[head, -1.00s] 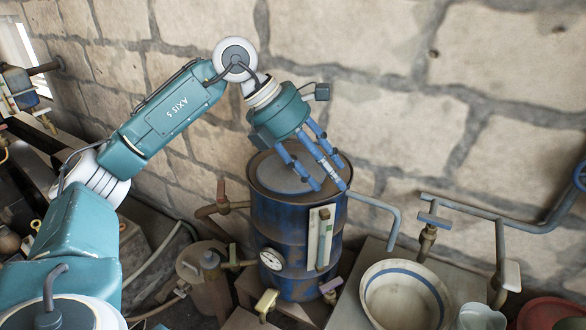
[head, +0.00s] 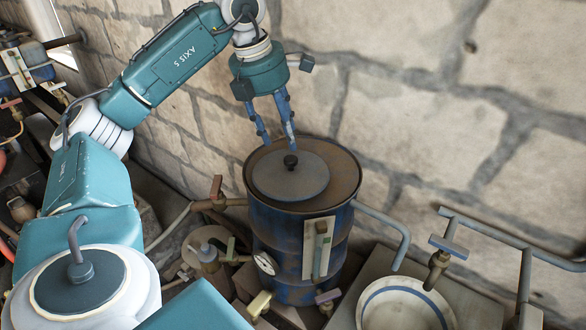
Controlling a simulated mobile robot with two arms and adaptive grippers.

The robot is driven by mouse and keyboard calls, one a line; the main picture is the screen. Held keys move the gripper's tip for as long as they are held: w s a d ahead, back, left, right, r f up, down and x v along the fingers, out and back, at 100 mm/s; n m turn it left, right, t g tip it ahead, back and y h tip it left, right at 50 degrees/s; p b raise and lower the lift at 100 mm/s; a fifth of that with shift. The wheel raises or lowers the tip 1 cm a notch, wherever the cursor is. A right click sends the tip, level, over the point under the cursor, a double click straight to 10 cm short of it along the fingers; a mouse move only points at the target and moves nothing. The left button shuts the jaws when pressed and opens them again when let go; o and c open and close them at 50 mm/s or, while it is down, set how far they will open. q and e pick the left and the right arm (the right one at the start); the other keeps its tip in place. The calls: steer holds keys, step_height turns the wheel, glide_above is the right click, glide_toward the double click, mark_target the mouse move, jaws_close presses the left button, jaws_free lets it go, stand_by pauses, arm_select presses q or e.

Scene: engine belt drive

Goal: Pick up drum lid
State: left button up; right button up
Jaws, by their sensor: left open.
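I cannot tell whether a fingertip touches the lid. My right gripper is not in view.
A pale bowl with a blue ring (head: 365,307) stands at the lower right. Pipes with a valve (head: 440,258) run at the right, and a gauge (head: 265,263) sits on the drum's front. A stone wall (head: 420,130) is close behind.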

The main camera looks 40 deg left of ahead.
mark_target(291, 158)
arm_select(q)
steer(key=shift+p+x, duration=0.3)
steer(key=shift+x, duration=0.9)
steer(key=p+x, duration=0.1)
steer(key=x, duration=0.2)
steer(key=shift+d+f+p, duration=0.1)
steer(key=shift+f+p, duration=0.2)
steer(key=shift+w+f, duration=0.1)
steer(key=shift+f, duration=0.45)
steer(key=shift+w, duration=0.1)
steer(key=c, duration=0.8)
jaws_close()
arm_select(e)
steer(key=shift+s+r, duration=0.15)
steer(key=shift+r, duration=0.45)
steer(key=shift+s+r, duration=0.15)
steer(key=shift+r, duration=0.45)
